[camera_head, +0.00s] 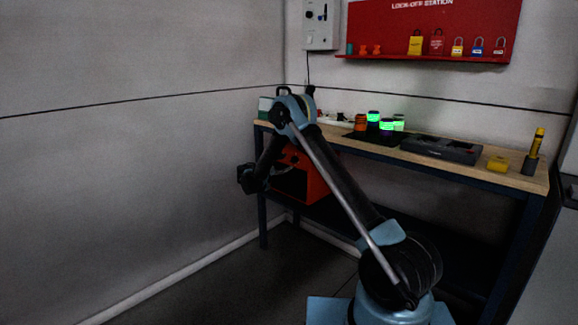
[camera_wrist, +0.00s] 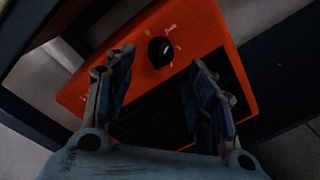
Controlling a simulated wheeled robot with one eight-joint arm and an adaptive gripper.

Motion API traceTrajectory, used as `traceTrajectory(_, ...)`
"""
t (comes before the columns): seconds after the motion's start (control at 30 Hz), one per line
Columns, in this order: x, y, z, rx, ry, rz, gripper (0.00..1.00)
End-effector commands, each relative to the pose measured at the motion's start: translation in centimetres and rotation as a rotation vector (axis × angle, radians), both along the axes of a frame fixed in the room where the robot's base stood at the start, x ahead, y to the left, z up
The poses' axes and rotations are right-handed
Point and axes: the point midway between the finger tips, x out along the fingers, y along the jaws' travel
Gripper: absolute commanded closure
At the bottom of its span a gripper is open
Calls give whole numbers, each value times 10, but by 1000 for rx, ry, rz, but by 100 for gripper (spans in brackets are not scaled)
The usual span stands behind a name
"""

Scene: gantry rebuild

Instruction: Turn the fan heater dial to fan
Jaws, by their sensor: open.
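The fan heater (camera_head: 312,186) is an orange box with a dark grille, under the left end of the workbench in the head view. My arm hides part of it. In the wrist view the heater (camera_wrist: 200,30) lies tilted across the picture, with its black grille below. Its dial (camera_wrist: 160,51) is a round black knob with light marks around it; the marks are too small to read. My gripper (camera_wrist: 163,68) is open and empty, its two fingers to the left and right of and below the dial in the picture. I see no contact with the dial.
The wooden workbench (camera_head: 463,173) stands over the heater, with a dark leg (camera_head: 262,222) at its left end. The floor at left is clear.

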Motion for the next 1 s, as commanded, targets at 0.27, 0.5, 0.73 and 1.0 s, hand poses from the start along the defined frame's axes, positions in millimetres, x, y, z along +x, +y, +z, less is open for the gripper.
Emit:
traceTrajectory(0.27, -37, 32, 1, 0, 0, 2, 50)
traceTrajectory(0.5, -50, 42, 2, 0, 0, 1, 50)
traceTrajectory(0.73, -51, 43, 2, 0, 0, 1, 50)
traceTrajectory(1.0, -50, 42, 2, 0, 1, -1, 50)
